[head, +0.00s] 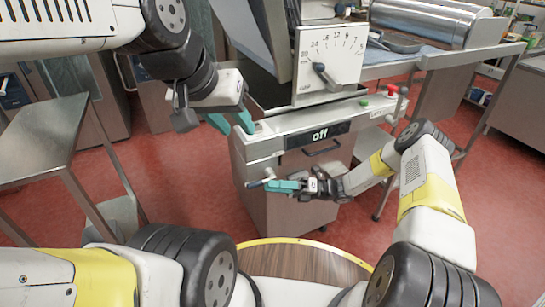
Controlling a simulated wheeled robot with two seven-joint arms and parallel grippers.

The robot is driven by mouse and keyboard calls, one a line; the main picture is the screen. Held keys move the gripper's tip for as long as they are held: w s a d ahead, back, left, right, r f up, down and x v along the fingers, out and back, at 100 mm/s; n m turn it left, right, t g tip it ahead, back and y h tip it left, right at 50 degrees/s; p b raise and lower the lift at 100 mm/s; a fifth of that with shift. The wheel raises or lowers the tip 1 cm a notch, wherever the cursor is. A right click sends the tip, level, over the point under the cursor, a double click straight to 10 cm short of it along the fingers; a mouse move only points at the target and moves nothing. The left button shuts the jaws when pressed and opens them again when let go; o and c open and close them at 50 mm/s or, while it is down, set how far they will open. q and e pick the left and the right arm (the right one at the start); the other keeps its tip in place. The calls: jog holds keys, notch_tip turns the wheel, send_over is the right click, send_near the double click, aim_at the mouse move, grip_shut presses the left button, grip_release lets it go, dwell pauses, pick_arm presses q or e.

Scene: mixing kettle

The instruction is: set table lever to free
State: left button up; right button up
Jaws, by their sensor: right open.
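The grey machine (270,145) in the middle carries a dark label reading "off" (318,134). A short lever with a pale end (257,183) sticks out low at its front left; I cannot tell whether this is the table lever. My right gripper (280,186) is open, with its teal fingers right beside this lever; contact is unclear. My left gripper (231,122) is open and empty, its teal fingers spread near the machine's upper left corner. Another lever with a red tip (403,92) stands at the machine's right end. No "free" marking is readable.
A white dial plate (328,60) with numbers and a black pointer rises above the machine. Green and red buttons sit at the right. A metal roller (425,20) lies on a table behind. A steel table (40,140) stands left. Red floor is open between.

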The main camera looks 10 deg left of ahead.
aim_at(255, 185)
jog(key=shift+x, duration=3.3)
grip_shut()
